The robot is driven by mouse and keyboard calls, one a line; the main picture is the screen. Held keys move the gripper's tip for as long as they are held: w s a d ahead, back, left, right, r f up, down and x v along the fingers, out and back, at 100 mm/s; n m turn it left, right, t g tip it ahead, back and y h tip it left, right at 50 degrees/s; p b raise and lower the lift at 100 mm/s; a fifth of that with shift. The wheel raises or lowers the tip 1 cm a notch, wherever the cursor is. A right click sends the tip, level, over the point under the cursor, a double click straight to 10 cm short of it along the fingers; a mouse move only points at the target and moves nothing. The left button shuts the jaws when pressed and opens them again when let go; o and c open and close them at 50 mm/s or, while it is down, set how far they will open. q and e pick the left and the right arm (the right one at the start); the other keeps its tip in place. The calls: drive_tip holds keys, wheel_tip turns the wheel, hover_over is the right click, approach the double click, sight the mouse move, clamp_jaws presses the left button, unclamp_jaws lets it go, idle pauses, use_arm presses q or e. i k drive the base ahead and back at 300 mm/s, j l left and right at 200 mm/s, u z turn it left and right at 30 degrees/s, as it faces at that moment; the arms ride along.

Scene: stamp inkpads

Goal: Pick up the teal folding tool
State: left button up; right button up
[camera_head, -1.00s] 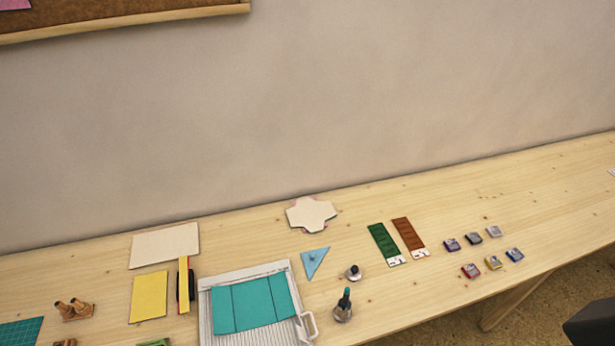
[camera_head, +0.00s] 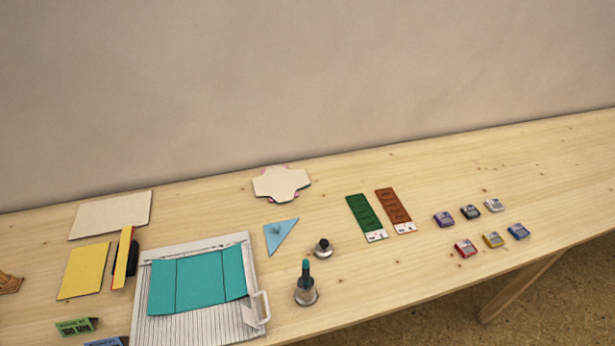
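An upright tool with a teal top and dark shaft (camera_head: 306,272) stands in a round metallic base (camera_head: 306,292), just right of the grooved white board. It is the nearest match to a teal folding tool, but its exact kind cannot be told. A teal sheet with creases (camera_head: 198,281) lies on the grooved white board (camera_head: 168,332). A light blue triangle (camera_head: 281,236) with a small raised knob lies behind them. Neither of my grippers is in view.
A small round dark-topped piece (camera_head: 322,248) stands behind the teal-topped tool. Green (camera_head: 366,218) and brown (camera_head: 395,211) strips and several small inkpads (camera_head: 466,249) lie to the right. The white board's handle (camera_head: 262,309) is close left of the tool. Bare wood lies between tool and inkpads.

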sight(306, 266)
drive_tip(key=k, duration=0.35)
drive_tip(key=i+l+u, duration=0.35)
drive_tip(key=l+u, duration=0.15)
drive_tip(key=l, duration=0.2)
drive_tip(key=i, duration=0.3)
drive_tip(key=j+z, duration=0.4)
drive_tip(key=k+j+z, duration=0.1)
drive_tip(key=j+z, duration=0.3)
drive_tip(key=k+j+z, duration=0.2)
drive_tip(key=j+z, duration=0.2)
drive_tip(key=j, duration=0.1)
